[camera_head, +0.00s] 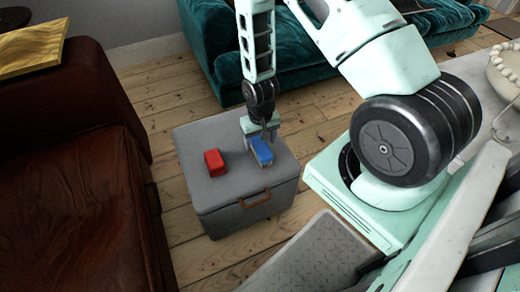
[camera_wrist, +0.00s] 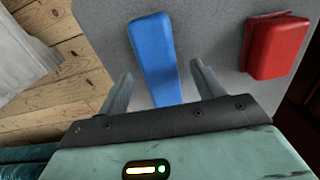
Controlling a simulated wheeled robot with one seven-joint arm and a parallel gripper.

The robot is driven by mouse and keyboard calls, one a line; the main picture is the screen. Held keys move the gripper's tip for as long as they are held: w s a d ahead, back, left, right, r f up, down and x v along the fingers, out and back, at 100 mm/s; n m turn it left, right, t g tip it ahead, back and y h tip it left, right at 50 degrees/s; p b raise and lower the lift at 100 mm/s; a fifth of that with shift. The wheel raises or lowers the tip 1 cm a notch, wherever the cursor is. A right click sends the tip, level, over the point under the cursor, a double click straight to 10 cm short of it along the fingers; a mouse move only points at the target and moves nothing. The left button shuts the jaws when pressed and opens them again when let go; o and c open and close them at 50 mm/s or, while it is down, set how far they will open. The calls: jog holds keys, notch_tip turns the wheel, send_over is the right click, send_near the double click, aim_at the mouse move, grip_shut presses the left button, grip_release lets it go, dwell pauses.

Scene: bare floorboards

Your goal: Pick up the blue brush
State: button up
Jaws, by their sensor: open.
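The blue brush (camera_head: 261,152) lies on top of a grey box (camera_head: 215,131), toward its right side. In the wrist view the blue brush (camera_wrist: 155,55) runs lengthwise, with its narrower end reaching between the two fingers. My gripper (camera_head: 262,139) is above the brush at its far end, fingers pointing down. In the wrist view my gripper (camera_wrist: 158,82) is open, one finger on each side of the brush with a gap to each. I cannot tell how far above the box top the fingertips are.
A red object (camera_head: 215,162) lies on the box left of the brush; it also shows in the wrist view (camera_wrist: 276,46). A brown leather sofa (camera_head: 75,190) stands at left. A teal sofa (camera_head: 305,65) is behind. Bare floorboards (camera_head: 165,100) lie between them.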

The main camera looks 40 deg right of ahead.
aim_at(260, 144)
notch_tip(260, 144, down, 4)
jog(key=shift+w+d+f+b, duration=0.15)
jog(key=shift+f+b, duration=0.1)
jog(key=shift+b, duration=0.5)
jog(key=shift+r, duration=0.1)
jog(key=c, duration=1.1)
jog(key=shift+r+p, duration=1.7)
jog(key=shift+r, duration=3.3)
